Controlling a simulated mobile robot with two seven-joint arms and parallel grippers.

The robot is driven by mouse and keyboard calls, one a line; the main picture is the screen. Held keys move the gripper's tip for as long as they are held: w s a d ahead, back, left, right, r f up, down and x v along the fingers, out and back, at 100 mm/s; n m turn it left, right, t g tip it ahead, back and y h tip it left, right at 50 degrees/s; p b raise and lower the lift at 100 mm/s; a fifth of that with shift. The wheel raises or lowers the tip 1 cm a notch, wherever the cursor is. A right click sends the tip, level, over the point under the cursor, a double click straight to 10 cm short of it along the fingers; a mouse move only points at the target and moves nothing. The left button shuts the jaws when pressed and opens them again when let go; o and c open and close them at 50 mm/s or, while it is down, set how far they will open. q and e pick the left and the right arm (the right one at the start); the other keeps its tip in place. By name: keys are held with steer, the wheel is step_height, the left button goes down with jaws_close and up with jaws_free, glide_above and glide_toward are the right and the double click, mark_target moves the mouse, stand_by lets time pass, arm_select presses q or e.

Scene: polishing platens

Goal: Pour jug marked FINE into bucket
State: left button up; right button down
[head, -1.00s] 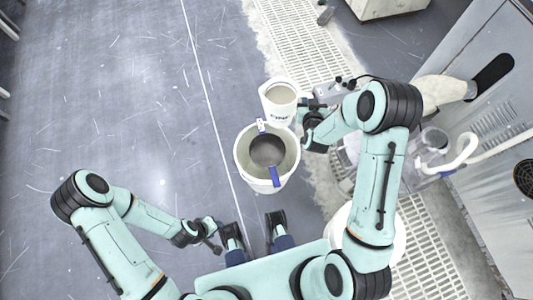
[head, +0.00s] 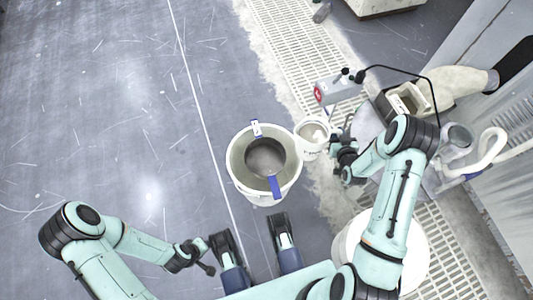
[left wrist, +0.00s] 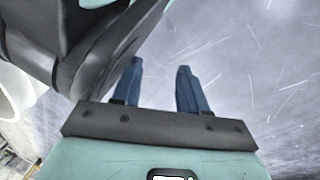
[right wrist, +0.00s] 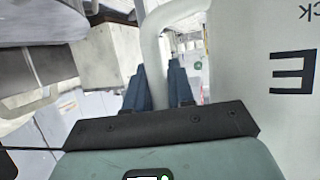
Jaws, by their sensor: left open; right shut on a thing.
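The white jug (head: 310,149) is in the head view just right of the bucket, roughly upright, close to its rim; I cannot tell if they touch. In the right wrist view the jug's wall (right wrist: 285,125) shows a large black E; the rest of the word is out of frame. My right gripper (head: 341,147) is shut on the jug's handle (right wrist: 160,50). The white bucket (head: 235,180) stands on the floor, with a dark grey round area inside and blue pieces across its rim. My left gripper (head: 209,258) is open and empty, low and left of the bucket.
A control box with a red button (head: 318,93) stands behind the jug. A beige open container (head: 412,97) sits by the machine at right. Another white round vessel (head: 415,255) is partly behind my right arm. The floor left of the bucket is clear.

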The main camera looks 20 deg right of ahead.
arm_select(q)
steer(key=shift+s+a+r, duration=0.1)
steer(key=shift+s, duration=0.2)
steer(key=shift+r, duration=0.1)
